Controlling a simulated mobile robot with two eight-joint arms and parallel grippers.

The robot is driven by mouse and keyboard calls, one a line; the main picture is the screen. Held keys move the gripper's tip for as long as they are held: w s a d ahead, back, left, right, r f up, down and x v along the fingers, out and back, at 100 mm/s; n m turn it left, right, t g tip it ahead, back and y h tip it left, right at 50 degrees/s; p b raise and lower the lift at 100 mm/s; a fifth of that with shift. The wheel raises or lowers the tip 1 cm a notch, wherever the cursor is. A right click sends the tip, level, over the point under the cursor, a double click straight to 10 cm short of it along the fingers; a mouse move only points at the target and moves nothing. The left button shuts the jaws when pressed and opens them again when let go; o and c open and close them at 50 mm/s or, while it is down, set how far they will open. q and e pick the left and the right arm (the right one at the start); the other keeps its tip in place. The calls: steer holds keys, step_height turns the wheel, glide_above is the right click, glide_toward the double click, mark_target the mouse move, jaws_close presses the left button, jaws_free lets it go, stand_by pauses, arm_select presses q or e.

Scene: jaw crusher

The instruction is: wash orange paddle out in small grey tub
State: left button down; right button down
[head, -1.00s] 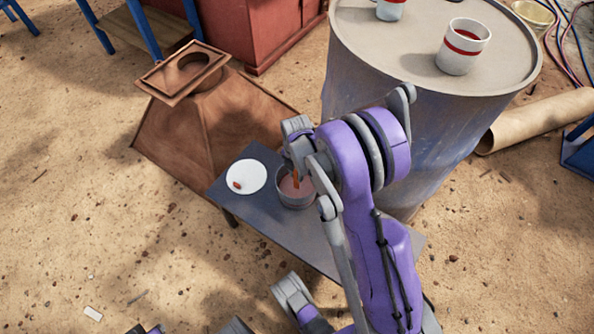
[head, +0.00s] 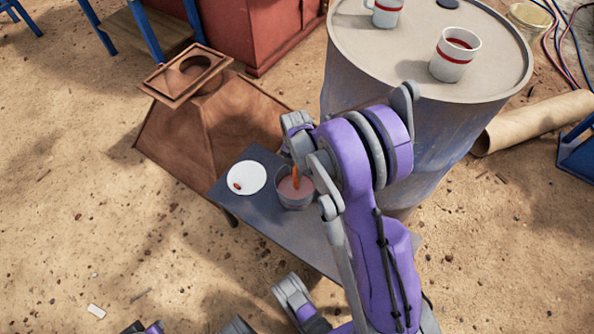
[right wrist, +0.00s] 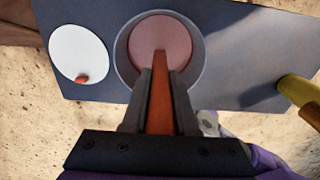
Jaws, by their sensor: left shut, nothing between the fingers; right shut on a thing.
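The small grey tub (head: 293,199) stands on a small dark table (head: 262,214) and holds pinkish liquid. It also shows in the right wrist view (right wrist: 198,50). My right gripper (right wrist: 160,85) is shut on the orange paddle (right wrist: 160,105), also seen in the head view (head: 296,175). The paddle points down into the tub's mouth; I cannot tell how deep its tip is. My left gripper (head: 137,328) shows only in part at the bottom edge of the head view, shut and empty, away from the table.
A white disc (head: 246,177) with a small orange-brown piece on it lies left of the tub. A brown hopper (head: 215,122) stands behind the table. A large drum (head: 375,60) with red-banded mugs (head: 452,65) stands close on the right. A yellow piece (right wrist: 300,90) shows at right.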

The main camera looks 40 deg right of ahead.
steer(key=shift+r+p, duration=2.3)
steer(key=shift+r, duration=1.7)
steer(key=shift+r+p, duration=1.65)
steer(key=shift+r, duration=0.75)
